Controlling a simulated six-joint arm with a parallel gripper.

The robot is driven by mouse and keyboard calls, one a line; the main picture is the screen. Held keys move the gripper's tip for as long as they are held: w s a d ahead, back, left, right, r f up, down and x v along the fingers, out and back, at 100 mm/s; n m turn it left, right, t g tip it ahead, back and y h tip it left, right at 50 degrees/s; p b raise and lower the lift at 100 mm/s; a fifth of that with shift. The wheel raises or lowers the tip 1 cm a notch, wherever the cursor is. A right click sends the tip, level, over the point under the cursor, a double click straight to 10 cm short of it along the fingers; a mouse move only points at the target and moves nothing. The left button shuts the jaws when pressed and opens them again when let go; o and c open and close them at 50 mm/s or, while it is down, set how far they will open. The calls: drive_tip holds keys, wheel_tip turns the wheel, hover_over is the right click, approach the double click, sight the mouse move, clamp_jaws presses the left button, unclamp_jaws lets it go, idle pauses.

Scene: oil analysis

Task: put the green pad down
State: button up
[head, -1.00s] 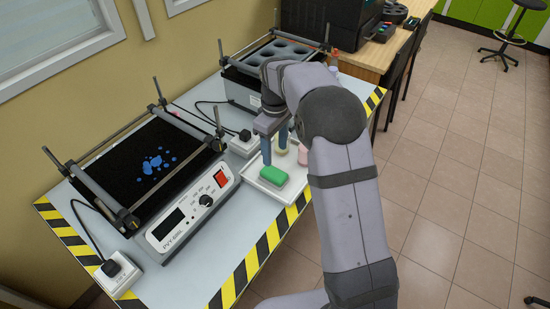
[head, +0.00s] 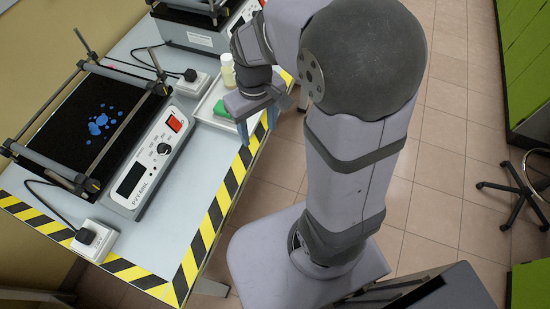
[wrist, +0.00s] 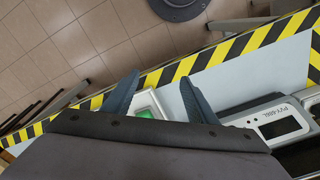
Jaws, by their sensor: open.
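The green pad (head: 221,108) lies in the white tray (head: 205,106) near the table's right edge, partly hidden behind my gripper. My gripper (head: 257,125) is open with nothing between its blue fingers. It is to the right of the pad, about over the striped table edge, and apart from it. In the wrist view, a piece of the green pad (wrist: 146,113) and a corner of the tray show between the bases of the open fingers (wrist: 159,84). The rest of the pad is hidden by the gripper body.
A pale bottle (head: 228,72) stands beyond the pad. A black-topped shaker with a control panel (head: 150,160) and blue marks on top stands to the left. Another device (head: 190,35) is at the back. Free floor lies right of the striped edge (head: 215,215).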

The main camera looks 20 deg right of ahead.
drive_tip(key=s+f+m, duration=0.2)
drive_tip(key=s, duration=0.7)
drive_tip(key=shift+d+m, duration=0.3)
drive_tip(key=shift+f, duration=0.1)
wheel_tip(320, 180, up, 7)
drive_tip(key=p, duration=0.7)
drive_tip(key=o, duration=0.9)
drive_tip(key=shift+o, duration=0.2)
